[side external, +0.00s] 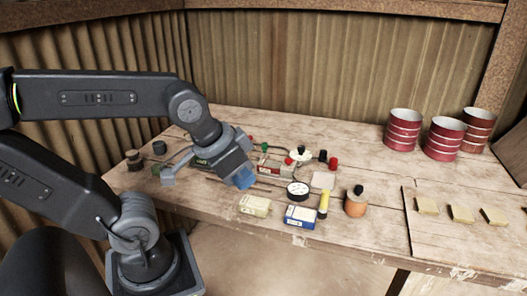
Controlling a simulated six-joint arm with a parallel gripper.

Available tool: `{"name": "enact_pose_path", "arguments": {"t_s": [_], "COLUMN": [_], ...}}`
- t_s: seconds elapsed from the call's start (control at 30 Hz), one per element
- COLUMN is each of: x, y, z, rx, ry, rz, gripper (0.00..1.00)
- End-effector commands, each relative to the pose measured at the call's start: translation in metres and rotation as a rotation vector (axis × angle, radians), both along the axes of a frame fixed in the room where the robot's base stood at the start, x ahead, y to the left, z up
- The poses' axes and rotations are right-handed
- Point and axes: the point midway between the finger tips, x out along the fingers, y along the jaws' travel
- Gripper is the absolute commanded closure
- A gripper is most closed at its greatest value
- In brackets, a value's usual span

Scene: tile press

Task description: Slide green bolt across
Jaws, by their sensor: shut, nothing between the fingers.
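My gripper (243,180), with blue at its tip, points down over the left-middle part of the wooden table (330,245). It is shut and empty. A small green knob (264,146) shows just behind and right of my wrist, near a red knob (250,140); it may be the green bolt, but it is too small to be sure. A box with green on it (203,162) is partly hidden behind my wrist. My gripper is apart from the green knob in the picture. Whatever lies right behind my wrist is hidden.
Around my gripper stand a black-and-white dial (298,188), a cream box (255,206), a blue-and-white box (300,217), a yellow cylinder (323,205) and an orange jar (355,205). Red cans (402,130) stand back right. Tan blocks (461,214) lie right.

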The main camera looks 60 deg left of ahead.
Motion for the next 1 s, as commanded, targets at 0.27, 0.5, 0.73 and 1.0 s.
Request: {"name": "enact_pose_path", "arguments": {"t_s": [0.27, 0.5, 0.73, 1.0], "x": [0.014, 0.092, 0.173, 0.239], "y": [0.007, 0.059, 0.143, 0.267], "z": [0.007, 0.033, 0.03, -0.016], "rx": [-0.005, -0.038, -0.064, -0.079], "ry": [0.012, 0.068, 0.103, 0.108], "rz": [0.058, 0.398, 0.789, 1.246], "gripper": [0.82, 0.59, 0.5, 0.5]}}
